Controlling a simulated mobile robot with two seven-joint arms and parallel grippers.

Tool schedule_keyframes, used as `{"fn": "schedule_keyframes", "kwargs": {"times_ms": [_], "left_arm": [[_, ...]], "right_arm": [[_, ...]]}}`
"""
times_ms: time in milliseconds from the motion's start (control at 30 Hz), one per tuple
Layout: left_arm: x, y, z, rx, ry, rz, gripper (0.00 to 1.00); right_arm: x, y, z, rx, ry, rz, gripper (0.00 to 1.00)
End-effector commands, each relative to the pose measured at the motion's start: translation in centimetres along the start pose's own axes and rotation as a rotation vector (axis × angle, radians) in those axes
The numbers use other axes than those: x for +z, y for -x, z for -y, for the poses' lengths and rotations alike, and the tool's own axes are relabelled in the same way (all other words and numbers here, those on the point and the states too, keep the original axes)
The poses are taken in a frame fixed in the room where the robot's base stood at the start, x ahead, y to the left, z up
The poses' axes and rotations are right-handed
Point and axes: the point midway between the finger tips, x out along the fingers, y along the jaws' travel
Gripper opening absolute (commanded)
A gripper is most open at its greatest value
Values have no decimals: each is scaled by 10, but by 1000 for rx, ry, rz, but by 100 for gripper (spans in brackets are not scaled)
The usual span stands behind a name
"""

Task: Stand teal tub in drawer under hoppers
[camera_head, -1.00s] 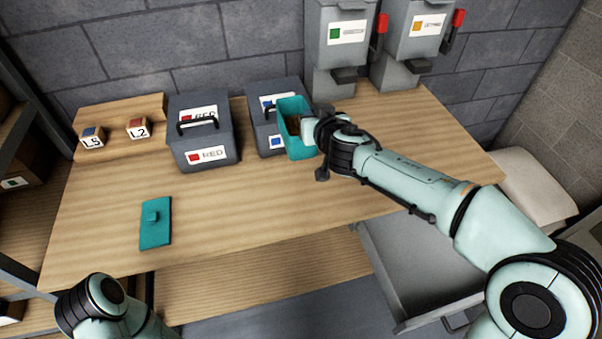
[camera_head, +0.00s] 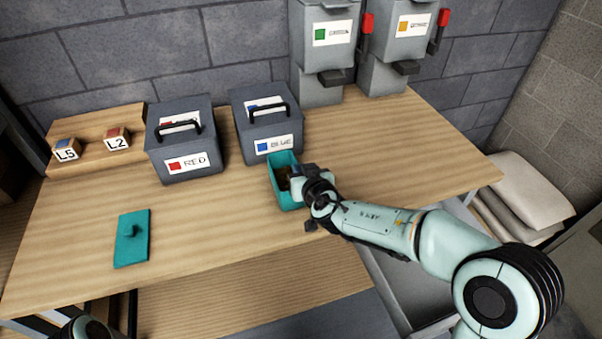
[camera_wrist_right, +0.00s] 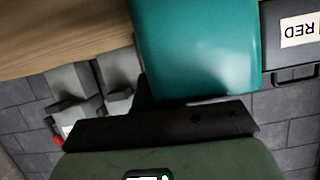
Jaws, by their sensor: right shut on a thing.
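The teal tub (camera_head: 284,182) is open-topped with brownish contents inside, and sits roughly level in front of the BLUE case. My right gripper (camera_head: 306,190) is shut on its right side. The tub also fills the upper middle of the right wrist view (camera_wrist_right: 195,45), against the dark gripper (camera_wrist_right: 160,125). Whether its base clears the table I cannot tell. The grey drawer (camera_head: 405,285) is pulled out below the table's right front edge, partly hidden by my right arm. Two grey hoppers (camera_head: 322,60) (camera_head: 398,50) with red levers stand at the back. My left gripper is out of view.
A teal lid (camera_head: 132,240) with a knob lies on the table (camera_head: 210,225) at the left. A RED case (camera_head: 187,145) and a BLUE case (camera_head: 265,120) stand behind. Blocks L5 (camera_head: 66,150) and L2 (camera_head: 117,139) sit back left. Pale sacks (camera_head: 530,190) lie right of the table.

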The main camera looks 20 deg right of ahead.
Motion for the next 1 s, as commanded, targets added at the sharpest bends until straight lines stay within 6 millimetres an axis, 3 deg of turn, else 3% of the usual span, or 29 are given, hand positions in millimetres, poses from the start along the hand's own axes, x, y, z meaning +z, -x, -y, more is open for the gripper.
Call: {"fn": "schedule_keyframes", "kwargs": {"times_ms": [333,400,433,800,1000], "left_arm": [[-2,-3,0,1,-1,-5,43],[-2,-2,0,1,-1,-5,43],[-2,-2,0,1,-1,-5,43],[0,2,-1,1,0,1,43],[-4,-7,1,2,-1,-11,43]], "right_arm": [[0,0,0,0,-1,-4,0],[0,0,0,0,-1,-1,29],[0,0,0,0,-1,-1,32],[-2,1,0,0,1,-1,32],[-1,32,0,0,-2,-4,32]]}}
